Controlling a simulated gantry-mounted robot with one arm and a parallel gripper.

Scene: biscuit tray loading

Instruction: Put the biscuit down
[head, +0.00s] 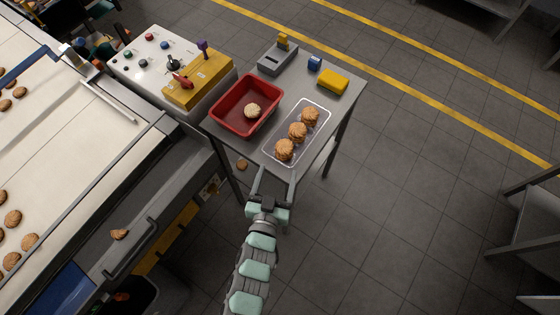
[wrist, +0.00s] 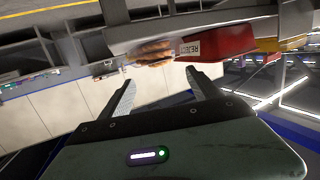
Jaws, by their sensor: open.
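My gripper (head: 275,178) is open at the near edge of the grey table (head: 338,106), with nothing between its fingers. It also shows open and empty in the wrist view (wrist: 160,80). Brown biscuits stand in three piles in a clear tray (head: 285,127): a near pile (head: 284,150), a middle pile (head: 297,131) and a far pile (head: 310,116). The near pile lies just beyond the fingertips, apart from them as far as I can tell. Biscuits (wrist: 153,50) also show past the fingers in the wrist view.
A red bin (head: 222,121) holds a pale biscuit (head: 252,111); its label reads REJECT in the wrist view. A yellow block (head: 333,81) and a grey device (head: 277,60) stand at the back. A conveyor (head: 60,130) with biscuits is left. One biscuit (head: 242,164) lies below the table.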

